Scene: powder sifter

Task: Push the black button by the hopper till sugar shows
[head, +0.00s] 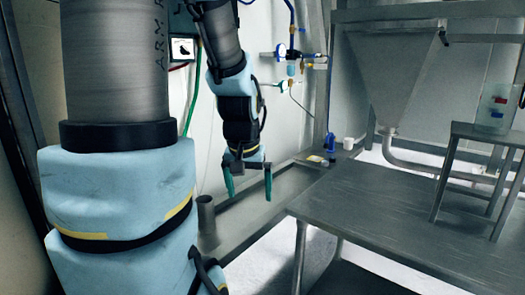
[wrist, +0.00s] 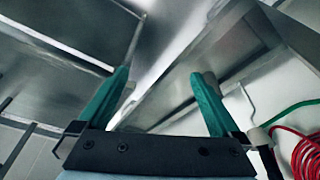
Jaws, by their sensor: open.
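The metal hopper (head: 388,80) stands at the back right of the head view, a funnel narrowing down to a curved pipe (head: 425,168). A small dark fitting (head: 443,37) sits at its upper right edge; I cannot tell whether it is the black button. I cannot make out any sugar. My gripper (head: 248,190) hangs fingers down, left of the hopper and well apart from it. Its two green fingers are open with nothing between them. In the wrist view my gripper (wrist: 162,76) is also open, with blurred metal surfaces beyond it.
A metal table (head: 400,215) fills the lower right, with a small raised stand (head: 487,133) at its right. A panel with red and blue parts (head: 497,104) is above the stand. A blue bottle (head: 331,146) and white cup (head: 348,143) stand at the back. A red coiled hose (wrist: 303,150) hangs nearby.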

